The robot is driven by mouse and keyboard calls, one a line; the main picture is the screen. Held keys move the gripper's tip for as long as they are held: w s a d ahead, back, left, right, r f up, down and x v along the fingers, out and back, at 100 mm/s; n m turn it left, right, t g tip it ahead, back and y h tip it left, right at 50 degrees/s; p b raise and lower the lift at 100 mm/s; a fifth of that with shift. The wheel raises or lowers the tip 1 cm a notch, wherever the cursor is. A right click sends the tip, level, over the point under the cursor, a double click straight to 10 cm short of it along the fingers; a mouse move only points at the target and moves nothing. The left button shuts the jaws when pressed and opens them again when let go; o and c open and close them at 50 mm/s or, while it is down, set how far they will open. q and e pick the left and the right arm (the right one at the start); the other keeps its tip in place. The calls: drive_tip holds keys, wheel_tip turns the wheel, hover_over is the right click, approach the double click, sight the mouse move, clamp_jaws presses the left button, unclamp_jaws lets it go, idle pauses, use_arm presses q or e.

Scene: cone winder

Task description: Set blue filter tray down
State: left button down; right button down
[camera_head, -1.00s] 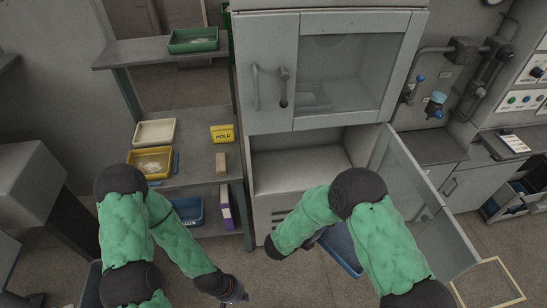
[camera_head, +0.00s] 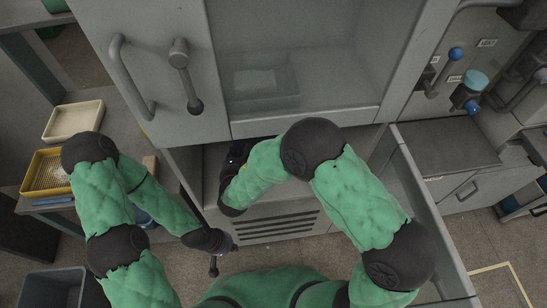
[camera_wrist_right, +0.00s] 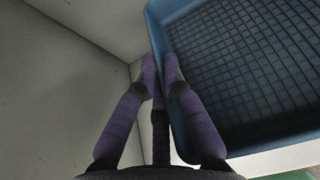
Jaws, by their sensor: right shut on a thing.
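The blue filter tray (camera_wrist_right: 245,70) fills the right of the right wrist view, with a dark grid across its inside. My right gripper (camera_wrist_right: 161,72) is shut on its near side wall. In the head view my right gripper (camera_head: 234,165) reaches into the open lower compartment (camera_head: 215,160) of the grey cabinet, and the tray is hidden there. Pale compartment walls surround the tray in the wrist view; whether it touches the floor I cannot tell. My left gripper (camera_head: 215,264) hangs low in front of the cabinet, apart from the tray, its fingers too small to read.
The compartment's open door (camera_head: 425,205) stands out at the right. The closed upper cabinet door (camera_head: 160,65) has handles above my arms. At the left, shelves hold a cream tray (camera_head: 73,120) and a yellow tray (camera_head: 42,176). A grey bin (camera_head: 50,288) stands lower left.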

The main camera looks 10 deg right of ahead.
wheel_tip(320, 180, down, 10)
drive_tip(key=b, duration=0.4)
drive_tip(key=shift+a, duration=0.15)
drive_tip(key=c, duration=1.4)
unclamp_jaws()
drive_tip(key=shift+o, duration=0.2)
